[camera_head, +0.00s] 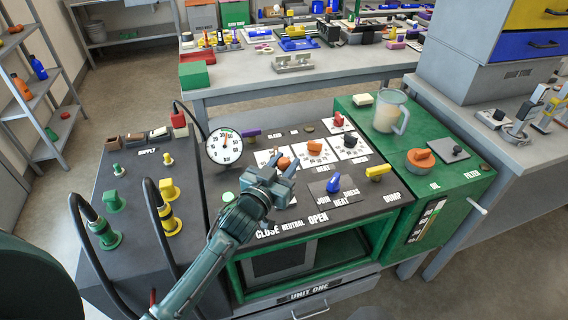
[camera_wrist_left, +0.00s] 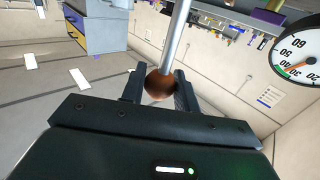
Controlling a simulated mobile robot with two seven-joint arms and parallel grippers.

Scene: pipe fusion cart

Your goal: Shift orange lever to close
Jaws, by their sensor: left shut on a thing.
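The lever's metal rod (camera_wrist_left: 177,38) runs up from the knob in that view. In the head view the gripper hides most or all of this lever, so its exact position against the labels cannot be told. My right gripper is not in view.
A pressure gauge (camera_head: 225,146) stands just left of the gripper. A blue knob (camera_head: 333,183) and a yellow knob (camera_head: 377,172) are to the right. Orange dials (camera_head: 314,147) sit behind. A clear jug (camera_head: 390,111) stands on the green section. Black hoses (camera_head: 160,225) arch at left.

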